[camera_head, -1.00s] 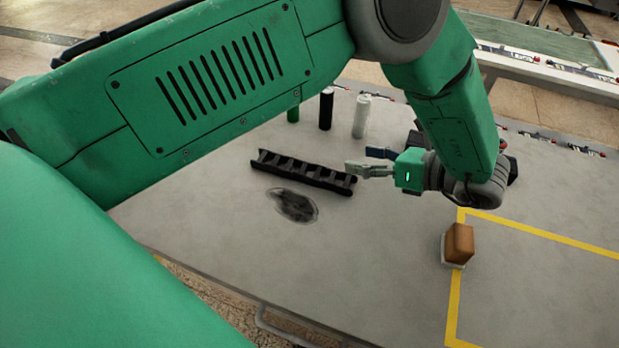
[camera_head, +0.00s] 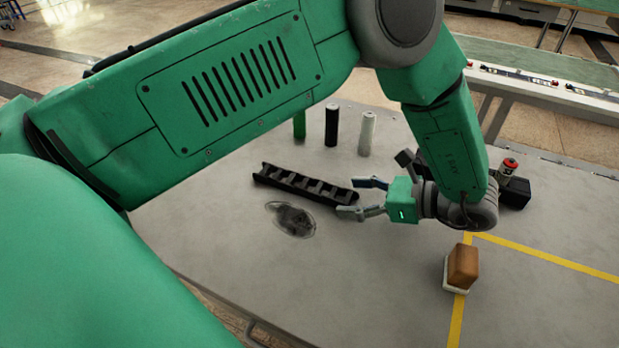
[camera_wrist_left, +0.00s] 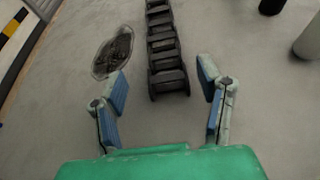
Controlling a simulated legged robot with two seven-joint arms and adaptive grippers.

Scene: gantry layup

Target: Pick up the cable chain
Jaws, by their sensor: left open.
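The black cable chain (camera_head: 303,186) lies on the grey table, slanting from upper left to lower right in the head view. In the left wrist view the chain (camera_wrist_left: 164,50) runs away from me, its near end just ahead of and between the fingers. My left gripper (camera_head: 356,198) is open, with its two fingers spread at the right end of the chain. In the left wrist view the open gripper (camera_wrist_left: 163,88) has nothing clamped between its blue-padded fingers. My right gripper is not in view.
A clear bag with dark contents (camera_head: 291,219) lies close in front of the chain. Green (camera_head: 299,126), black (camera_head: 332,125) and white (camera_head: 367,133) cylinders stand behind it. A brown block (camera_head: 463,267) sits near yellow tape at right. The front middle of the table (camera_head: 350,270) is clear.

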